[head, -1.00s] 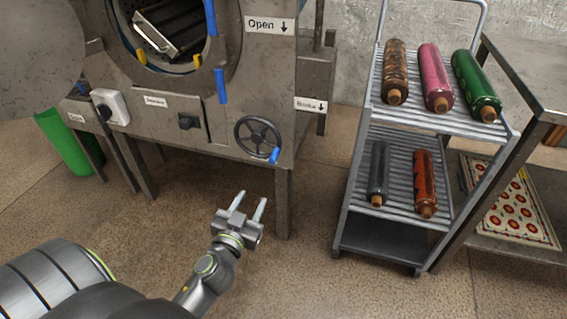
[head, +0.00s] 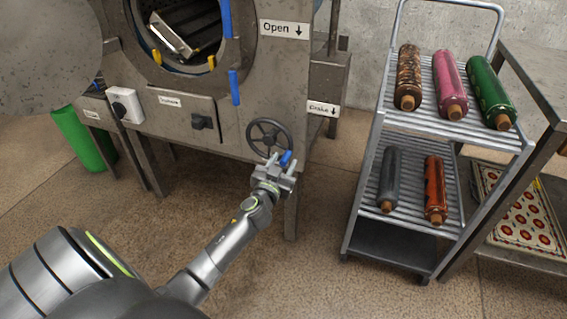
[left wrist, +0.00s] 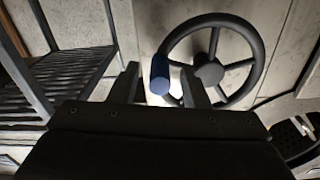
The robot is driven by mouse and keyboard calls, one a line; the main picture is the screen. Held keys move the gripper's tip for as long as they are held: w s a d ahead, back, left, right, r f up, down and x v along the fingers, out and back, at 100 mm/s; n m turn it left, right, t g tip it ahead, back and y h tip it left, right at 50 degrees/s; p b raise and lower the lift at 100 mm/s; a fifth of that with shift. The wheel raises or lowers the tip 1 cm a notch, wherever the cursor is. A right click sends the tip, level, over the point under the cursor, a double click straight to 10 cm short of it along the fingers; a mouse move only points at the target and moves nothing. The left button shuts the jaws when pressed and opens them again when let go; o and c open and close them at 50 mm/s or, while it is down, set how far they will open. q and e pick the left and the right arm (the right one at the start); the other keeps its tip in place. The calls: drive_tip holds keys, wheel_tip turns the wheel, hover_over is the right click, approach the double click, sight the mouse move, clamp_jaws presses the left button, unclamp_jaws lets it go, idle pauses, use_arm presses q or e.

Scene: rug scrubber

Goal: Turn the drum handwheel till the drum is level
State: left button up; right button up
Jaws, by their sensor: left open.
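The drum handwheel (head: 253,139) is a dark spoked wheel on the front of the grey machine, and it also shows in the left wrist view (left wrist: 253,42). Its blue handle (head: 286,158) sticks out at the wheel's lower right. My left gripper (head: 279,161) is open at the handle. In the left wrist view the blue handle (left wrist: 160,74) appears between the two fingers (left wrist: 159,86); I cannot tell whether they touch it. The drum (head: 168,36) shows through the round opening, with a tilted pale metal piece inside. My right gripper is out of view.
The round door (head: 45,50) stands open at the left. A cart (head: 392,128) with several rolled rugs stands at the right, beside a metal table (head: 535,70).

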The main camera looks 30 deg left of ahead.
use_arm(q)
drive_tip(key=shift+w, duration=0.3)
clamp_jaws()
idle(0.3)
